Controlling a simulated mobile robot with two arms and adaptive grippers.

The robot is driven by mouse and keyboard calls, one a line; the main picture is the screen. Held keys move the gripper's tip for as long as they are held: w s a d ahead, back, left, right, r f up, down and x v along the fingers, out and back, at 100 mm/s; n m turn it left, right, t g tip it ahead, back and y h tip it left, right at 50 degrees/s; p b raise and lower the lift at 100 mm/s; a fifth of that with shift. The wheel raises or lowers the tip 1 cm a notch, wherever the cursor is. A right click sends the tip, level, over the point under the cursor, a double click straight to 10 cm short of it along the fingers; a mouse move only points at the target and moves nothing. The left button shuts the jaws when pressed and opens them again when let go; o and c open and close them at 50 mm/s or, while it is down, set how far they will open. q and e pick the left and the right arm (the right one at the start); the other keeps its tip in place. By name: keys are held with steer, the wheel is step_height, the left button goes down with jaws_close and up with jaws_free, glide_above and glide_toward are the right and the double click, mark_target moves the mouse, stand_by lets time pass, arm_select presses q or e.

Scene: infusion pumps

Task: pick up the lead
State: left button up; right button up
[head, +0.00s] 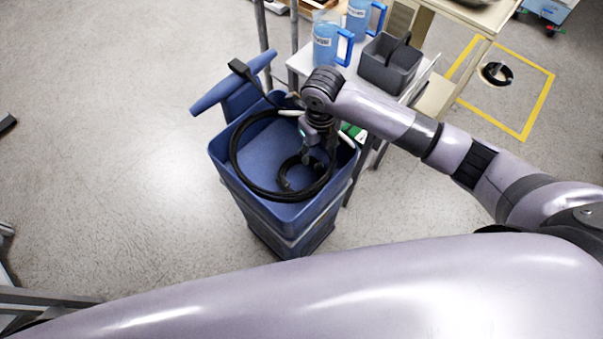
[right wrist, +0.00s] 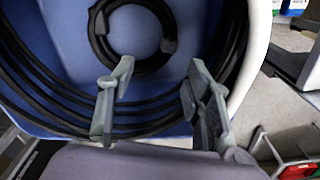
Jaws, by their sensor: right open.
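A black lead (head: 236,160) lies in a large loose coil in the top tray of a blue cart (head: 222,165). A smaller black coil (head: 285,183) lies inside the large one; I cannot tell whether they are joined. A black end piece (head: 240,68) sticks up by the cart's handle. My right gripper (head: 312,152) is over the tray's far right part. In the right wrist view its fingers (right wrist: 158,85) are spread and empty, with strands of the large coil (right wrist: 150,120) behind them and the small coil (right wrist: 133,50) beyond. My left gripper is not in view.
A white table (head: 300,62) beside the cart holds blue-handled jugs (head: 326,45) and a dark grey caddy (head: 388,65). The cart's blue handle (head: 205,98) rises at the far left. Open floor (head: 110,150) lies to the left.

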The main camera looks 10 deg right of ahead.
mark_target(317, 166)
step_height(317, 166, down, 3)
steer(key=shift+w+f, duration=0.1)
steer(key=shift+f, duration=0.85)
steer(key=f, duration=0.2)
steer(key=f+p, duration=0.1)
steer(key=shift+w+d+f, duration=0.2)
steer(key=shift+d+f, duration=0.1)
steer(key=shift+f, duration=0.5)
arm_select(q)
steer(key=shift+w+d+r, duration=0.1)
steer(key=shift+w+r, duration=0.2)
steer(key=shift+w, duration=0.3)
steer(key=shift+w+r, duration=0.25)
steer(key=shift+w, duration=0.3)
arm_select(e)
steer(key=shift+c, duration=0.5)
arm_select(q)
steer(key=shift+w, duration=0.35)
arm_select(e)
jaws_close()
